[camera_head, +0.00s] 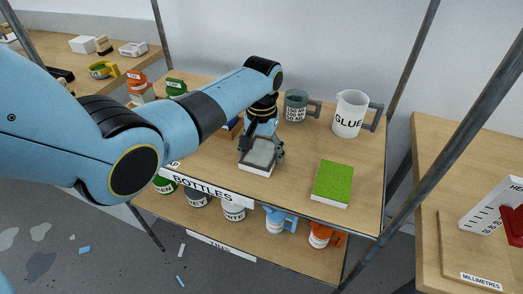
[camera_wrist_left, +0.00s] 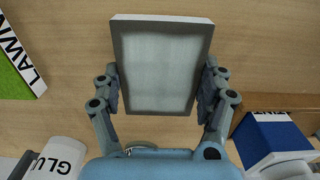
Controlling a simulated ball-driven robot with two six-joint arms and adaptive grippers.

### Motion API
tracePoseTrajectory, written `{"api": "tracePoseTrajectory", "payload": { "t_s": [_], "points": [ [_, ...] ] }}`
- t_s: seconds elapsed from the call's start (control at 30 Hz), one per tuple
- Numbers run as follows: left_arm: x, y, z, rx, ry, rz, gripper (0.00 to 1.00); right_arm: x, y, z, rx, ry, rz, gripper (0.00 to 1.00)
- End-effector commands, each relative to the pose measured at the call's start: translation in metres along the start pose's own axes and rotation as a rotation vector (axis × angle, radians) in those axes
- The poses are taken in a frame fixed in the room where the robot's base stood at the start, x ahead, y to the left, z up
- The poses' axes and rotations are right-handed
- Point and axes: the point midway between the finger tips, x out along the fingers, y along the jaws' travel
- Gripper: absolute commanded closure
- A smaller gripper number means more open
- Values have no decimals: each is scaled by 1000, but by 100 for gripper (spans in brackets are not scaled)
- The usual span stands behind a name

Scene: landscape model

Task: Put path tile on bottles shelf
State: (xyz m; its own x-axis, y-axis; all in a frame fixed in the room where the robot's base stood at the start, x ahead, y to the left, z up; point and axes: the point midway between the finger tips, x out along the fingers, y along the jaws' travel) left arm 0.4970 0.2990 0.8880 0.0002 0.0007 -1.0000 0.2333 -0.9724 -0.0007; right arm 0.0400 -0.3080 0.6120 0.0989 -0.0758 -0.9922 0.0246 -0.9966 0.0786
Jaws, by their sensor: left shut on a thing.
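The path tile (camera_head: 257,157), a flat grey block with a pale front edge, is held over the upper board of the rack. That board is the bottles shelf (camera_head: 300,170), with a BOTTLES sign (camera_head: 203,190) on its front edge. My left gripper (camera_head: 262,146) is shut on the tile. In the left wrist view the tile (camera_wrist_left: 160,62) sits between the two fingers of the gripper (camera_wrist_left: 160,88), its broad face towards the camera. I cannot tell whether the tile touches the board. My right gripper is not in view.
A green lawn tile (camera_head: 333,182) lies right of the gripper. A GLUE jug (camera_head: 349,115) and a dark grey mug (camera_head: 296,105) stand behind. A blue block (camera_wrist_left: 268,135) is close by in the wrist view. Rack posts (camera_head: 410,45) rise at the corners. The board's front middle is clear.

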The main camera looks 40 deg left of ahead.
Motion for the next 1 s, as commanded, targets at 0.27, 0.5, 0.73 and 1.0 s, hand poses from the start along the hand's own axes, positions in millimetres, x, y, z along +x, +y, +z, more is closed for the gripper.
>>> {"api": "tracePoseTrajectory", "payload": {
  "t_s": [0.27, 0.5, 0.73, 1.0],
  "points": [
    [2, 0, 0, 0, -1, 0, 8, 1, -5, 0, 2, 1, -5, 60],
    [2, 0, 0, 0, -1, 0, 1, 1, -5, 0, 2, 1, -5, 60],
    [-8, 0, 0, 0, 2, 1, 1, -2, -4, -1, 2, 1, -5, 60],
    [-66, 0, 0, -1, 3, 1, 1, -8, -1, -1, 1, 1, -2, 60]
  ]
}}
